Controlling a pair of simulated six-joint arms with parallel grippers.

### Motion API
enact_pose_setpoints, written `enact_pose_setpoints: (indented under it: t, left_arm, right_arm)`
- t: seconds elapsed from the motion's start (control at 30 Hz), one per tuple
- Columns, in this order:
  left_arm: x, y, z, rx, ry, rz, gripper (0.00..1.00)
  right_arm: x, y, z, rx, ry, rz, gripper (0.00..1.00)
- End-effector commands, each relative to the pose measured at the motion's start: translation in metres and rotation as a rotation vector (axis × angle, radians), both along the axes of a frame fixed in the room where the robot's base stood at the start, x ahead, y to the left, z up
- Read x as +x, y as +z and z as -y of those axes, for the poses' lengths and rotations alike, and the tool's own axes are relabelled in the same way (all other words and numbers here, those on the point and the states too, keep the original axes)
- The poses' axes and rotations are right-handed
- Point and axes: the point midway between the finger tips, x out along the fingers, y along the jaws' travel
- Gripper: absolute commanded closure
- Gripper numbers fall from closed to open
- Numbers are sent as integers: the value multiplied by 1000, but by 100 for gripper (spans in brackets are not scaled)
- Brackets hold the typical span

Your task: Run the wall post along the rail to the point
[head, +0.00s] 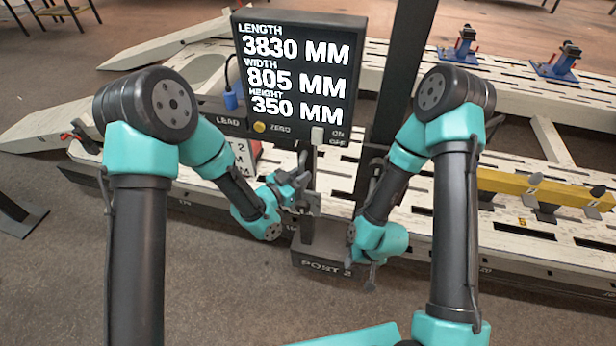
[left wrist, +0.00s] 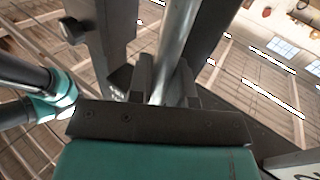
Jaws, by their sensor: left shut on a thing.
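A dark post marked POST 2 stands at the near edge of the frame bench, with its labelled base (head: 322,264) low in the middle of the head view. My left gripper (head: 303,190) is at the post just above this base. In the left wrist view, its two dark fingers (left wrist: 166,80) are shut on a silver upright bar (left wrist: 172,45) beside dark uprights. My right gripper (head: 371,272) hangs just right of the post base; its fingers are too small to read. The rail and the target point cannot be made out clearly.
A display (head: 298,75) reads length 3830, width 805 and height 350 mm. A dark column (head: 405,70) rises behind it. The slotted white bench (head: 290,160) runs across, with a yellow beam (head: 540,187) at right and blue clamps (head: 555,70) behind. Brown floor lies in front.

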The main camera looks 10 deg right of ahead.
Motion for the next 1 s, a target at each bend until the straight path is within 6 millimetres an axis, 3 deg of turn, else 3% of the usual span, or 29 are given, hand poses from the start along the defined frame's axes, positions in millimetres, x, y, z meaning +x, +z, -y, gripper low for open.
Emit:
enact_pose_setpoints:
  t: [0.37,0.4,0.63,1.0]
  left_arm:
    - [0,0,0,0,-5,1,100]
    - [0,0,0,0,-5,1,78]
    - [0,0,0,0,-4,1,57]
    - [-3,0,-3,1,-5,-1,57]
  right_arm:
    - [0,0,0,0,0,0,56]
    - [0,0,0,0,0,0,56]
    - [0,0,0,0,0,0,56]
    - [0,0,0,0,0,0,56]
